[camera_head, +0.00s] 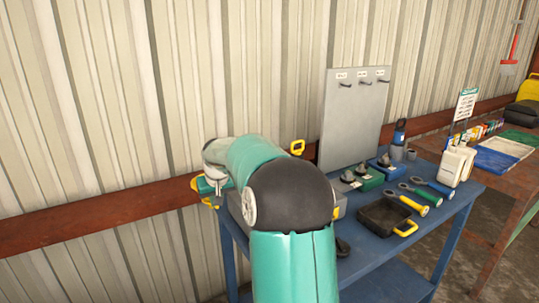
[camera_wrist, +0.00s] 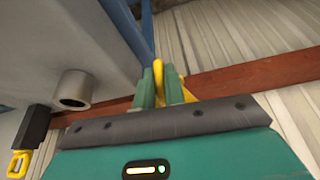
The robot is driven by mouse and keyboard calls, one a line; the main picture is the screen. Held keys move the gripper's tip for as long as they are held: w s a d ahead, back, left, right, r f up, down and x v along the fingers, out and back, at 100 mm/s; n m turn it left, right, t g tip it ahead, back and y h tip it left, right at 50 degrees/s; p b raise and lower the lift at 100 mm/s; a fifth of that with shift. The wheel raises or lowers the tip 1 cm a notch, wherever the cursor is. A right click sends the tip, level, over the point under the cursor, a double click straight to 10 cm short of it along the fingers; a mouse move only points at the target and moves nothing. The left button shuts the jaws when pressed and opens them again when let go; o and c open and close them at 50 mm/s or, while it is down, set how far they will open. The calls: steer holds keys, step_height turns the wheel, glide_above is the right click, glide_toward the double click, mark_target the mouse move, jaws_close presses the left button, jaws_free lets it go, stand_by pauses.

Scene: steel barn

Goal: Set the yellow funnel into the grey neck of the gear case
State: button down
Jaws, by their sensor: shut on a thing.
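My gripper (camera_wrist: 162,88) is shut on the yellow funnel (camera_wrist: 186,94), which shows only in part between and behind the green fingers in the wrist view. In the head view, my gripper (camera_head: 207,188) is off the bench's left end, with bits of yellow at it. The gear case (camera_wrist: 60,30) is a grey box at the upper left of the wrist view. Its grey neck (camera_wrist: 75,86) is a short open tube, to the left of the fingers and apart from the funnel. In the head view my arm hides most of the case (camera_head: 235,207).
A black piece with a yellow loop (camera_wrist: 19,162) is left of the neck in the wrist view. A rust-red rail (camera_head: 100,210) crosses the wall behind.

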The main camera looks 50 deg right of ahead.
steer(key=s+d+r+m, duration=0.1)
steer(key=s+d+r, duration=1.05)
steer(key=r, duration=0.35)
step_height(320, 180, down, 5)
steer(key=shift+r, duration=0.1)
steer(key=shift+w+a, duration=0.2)
steer(key=shift+a, duration=0.2)
